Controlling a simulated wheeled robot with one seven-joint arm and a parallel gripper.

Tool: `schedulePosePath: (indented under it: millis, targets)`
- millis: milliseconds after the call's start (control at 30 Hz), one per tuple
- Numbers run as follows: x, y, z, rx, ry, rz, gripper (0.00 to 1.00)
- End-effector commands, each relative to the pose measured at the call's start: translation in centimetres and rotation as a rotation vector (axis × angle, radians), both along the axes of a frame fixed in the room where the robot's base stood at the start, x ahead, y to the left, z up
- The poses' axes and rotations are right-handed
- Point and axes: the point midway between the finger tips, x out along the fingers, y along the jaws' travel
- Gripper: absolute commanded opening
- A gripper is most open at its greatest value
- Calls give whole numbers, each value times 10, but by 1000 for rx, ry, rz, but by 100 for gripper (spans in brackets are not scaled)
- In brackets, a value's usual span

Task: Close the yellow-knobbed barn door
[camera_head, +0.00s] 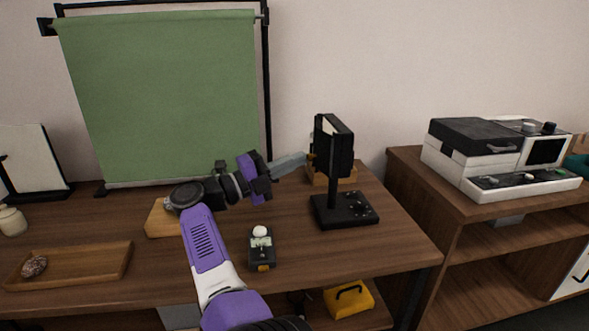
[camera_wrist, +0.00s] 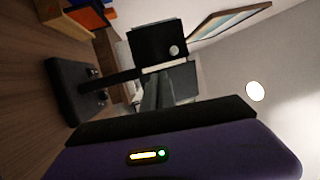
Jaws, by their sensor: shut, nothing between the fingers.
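The black panel lamp (camera_head: 339,150) stands upright on a black base (camera_head: 345,209) at the right of the table. Its dark flaps are seen nearly edge-on, and a pale strip shows at its upper left. A small yellow spot, likely the knob (camera_head: 312,157), shows at the lamp's left edge. My gripper (camera_head: 304,160) is shut and empty, its tips at or very near that spot; I cannot tell whether they touch. In the wrist view, my gripper (camera_wrist: 168,82) reaches toward a black flap (camera_wrist: 158,45) with a pale round knob (camera_wrist: 174,51). How far the yellow-knobbed door is open is unclear.
A wooden block (camera_head: 345,176) sits behind the lamp. A green screen (camera_head: 165,95) stands at the back, and a wooden tray (camera_head: 75,267) lies at left. The table's right front is clear.

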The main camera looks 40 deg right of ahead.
Motion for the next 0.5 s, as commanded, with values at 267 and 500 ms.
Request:
schedulePosePath:
  millis: [267,500]
  targets:
    - [4,-13,-2,1,-2,3,0]
    - [6,-21,0,0,-1,3,0]
